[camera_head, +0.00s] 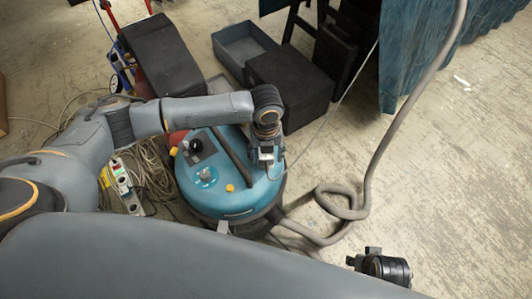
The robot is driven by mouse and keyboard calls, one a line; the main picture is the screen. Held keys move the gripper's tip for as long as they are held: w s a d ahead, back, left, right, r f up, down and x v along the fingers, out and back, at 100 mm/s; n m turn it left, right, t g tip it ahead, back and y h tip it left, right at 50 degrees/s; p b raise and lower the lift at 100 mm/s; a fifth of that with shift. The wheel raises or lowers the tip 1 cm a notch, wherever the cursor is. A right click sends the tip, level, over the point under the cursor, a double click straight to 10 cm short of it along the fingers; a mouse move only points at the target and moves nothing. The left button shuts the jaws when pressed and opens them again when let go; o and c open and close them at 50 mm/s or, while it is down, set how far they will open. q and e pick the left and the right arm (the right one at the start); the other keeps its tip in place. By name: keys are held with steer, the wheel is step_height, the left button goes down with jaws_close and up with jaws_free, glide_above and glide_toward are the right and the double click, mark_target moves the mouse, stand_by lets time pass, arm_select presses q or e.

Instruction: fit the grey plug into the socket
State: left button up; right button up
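My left gripper (266,160) points down over the right part of the blue vacuum cleaner's lid (233,204). It is small in view, and I cannot tell whether its fingers are open or shut or hold anything. A small grey piece (205,176) sits on a pale round patch on the lid; I cannot tell whether it is the plug or the socket. A pale power strip (123,182) with a green part lies on the floor left of the vacuum. A dark part of my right arm shows at the lower right; its fingers cannot be made out.
A grey hose (375,160) loops on the floor right of the vacuum. Coiled cables (152,168) lie between strip and vacuum. Black boxes (290,85) and a grey-blue bin (243,45) stand behind. A dark curtain (415,50) hangs at upper right.

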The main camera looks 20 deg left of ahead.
arm_select(q)
steer(key=shift+r, duration=0.1)
step_height(320, 180, up, 12)
stand_by(0.6)
steer(key=shift+c, duration=0.2)
